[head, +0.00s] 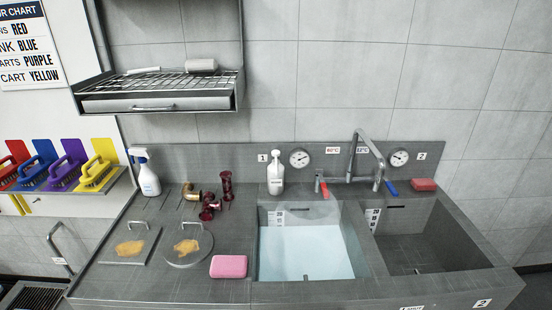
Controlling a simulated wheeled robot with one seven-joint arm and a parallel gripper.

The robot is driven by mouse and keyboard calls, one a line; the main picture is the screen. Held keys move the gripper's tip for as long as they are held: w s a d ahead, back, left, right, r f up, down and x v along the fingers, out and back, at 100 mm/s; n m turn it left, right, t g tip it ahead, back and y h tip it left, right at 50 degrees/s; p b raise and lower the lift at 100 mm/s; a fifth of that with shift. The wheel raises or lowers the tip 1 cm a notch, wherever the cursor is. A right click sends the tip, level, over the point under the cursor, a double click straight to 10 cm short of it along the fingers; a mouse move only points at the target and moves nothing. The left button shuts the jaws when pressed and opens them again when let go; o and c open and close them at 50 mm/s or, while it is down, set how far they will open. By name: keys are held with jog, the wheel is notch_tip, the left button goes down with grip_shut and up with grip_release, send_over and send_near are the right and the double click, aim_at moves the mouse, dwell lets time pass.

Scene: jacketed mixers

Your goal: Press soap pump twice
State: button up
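A white soap pump bottle (276,176) stands upright on the back ledge of the sink counter, behind the left basin, under the label "1". Its pump head (276,155) is at the top and looks raised, though it is small in the view. Nothing touches the bottle. My gripper is not in view.
The left basin (257,240) holds pale water; the right basin (440,220) looks empty. A faucet (378,155) and red lever (324,188) stand right of the bottle. A spray bottle (147,178), dark red fittings (226,186) and a pink sponge (229,267) are left.

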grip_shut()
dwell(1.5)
